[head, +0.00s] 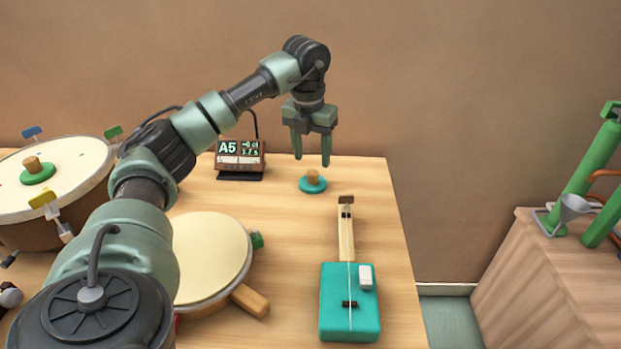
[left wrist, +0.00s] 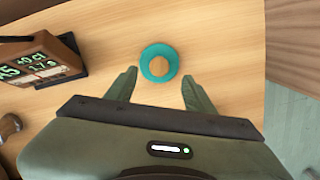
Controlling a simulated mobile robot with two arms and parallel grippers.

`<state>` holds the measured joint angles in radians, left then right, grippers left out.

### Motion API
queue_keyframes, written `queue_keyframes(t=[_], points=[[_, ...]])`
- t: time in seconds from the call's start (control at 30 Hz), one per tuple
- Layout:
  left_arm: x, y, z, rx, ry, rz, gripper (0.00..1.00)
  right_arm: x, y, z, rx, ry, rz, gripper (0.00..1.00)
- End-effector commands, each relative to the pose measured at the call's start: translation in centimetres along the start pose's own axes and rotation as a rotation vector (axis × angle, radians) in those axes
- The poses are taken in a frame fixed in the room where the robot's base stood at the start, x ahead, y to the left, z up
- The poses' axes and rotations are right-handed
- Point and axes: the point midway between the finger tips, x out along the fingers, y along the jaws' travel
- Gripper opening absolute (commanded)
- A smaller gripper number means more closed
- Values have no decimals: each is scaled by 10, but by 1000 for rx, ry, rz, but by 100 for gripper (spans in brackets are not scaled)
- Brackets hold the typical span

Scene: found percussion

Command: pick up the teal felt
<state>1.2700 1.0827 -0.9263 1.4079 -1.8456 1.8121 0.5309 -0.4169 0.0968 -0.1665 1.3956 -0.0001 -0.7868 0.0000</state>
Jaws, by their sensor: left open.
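The teal felt (head: 313,185) is a round disc with a wooden knob on top, lying on the wooden table near its back edge. In the left wrist view the felt (left wrist: 159,62) shows just beyond and between the two fingertips. My left gripper (head: 312,160) is open and empty, pointing down above the felt, with a finger to each side of it. The gripper also shows in the left wrist view (left wrist: 159,82). It does not touch the felt. My right gripper is not in view.
A tuner display (head: 240,158) reading A5 stands left of the felt. A teal box-shaped string instrument (head: 349,318) lies in front of it, its neck pointing toward the felt. A drum with a green felt and a pale round drum (head: 212,252) are at left. The table ends on the right.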

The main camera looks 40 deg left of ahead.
Motion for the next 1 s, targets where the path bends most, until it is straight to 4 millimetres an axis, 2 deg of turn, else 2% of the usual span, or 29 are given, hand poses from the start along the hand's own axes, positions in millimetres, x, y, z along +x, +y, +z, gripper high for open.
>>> queue_keyframes(t=[0.3,0.4,0.67,0.7,0.8,0.9,1.0], points=[[46,2,0,-2,2,1,53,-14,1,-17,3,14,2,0],[56,2,1,-1,1,0,53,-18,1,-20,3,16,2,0],[59,2,1,-1,-1,0,53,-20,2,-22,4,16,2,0],[59,2,1,-1,-1,0,51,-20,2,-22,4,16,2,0],[59,2,1,-1,-1,0,23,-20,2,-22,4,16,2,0],[59,2,1,-1,-1,0,0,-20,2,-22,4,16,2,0],[59,2,1,-1,-1,0,0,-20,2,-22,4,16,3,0]])
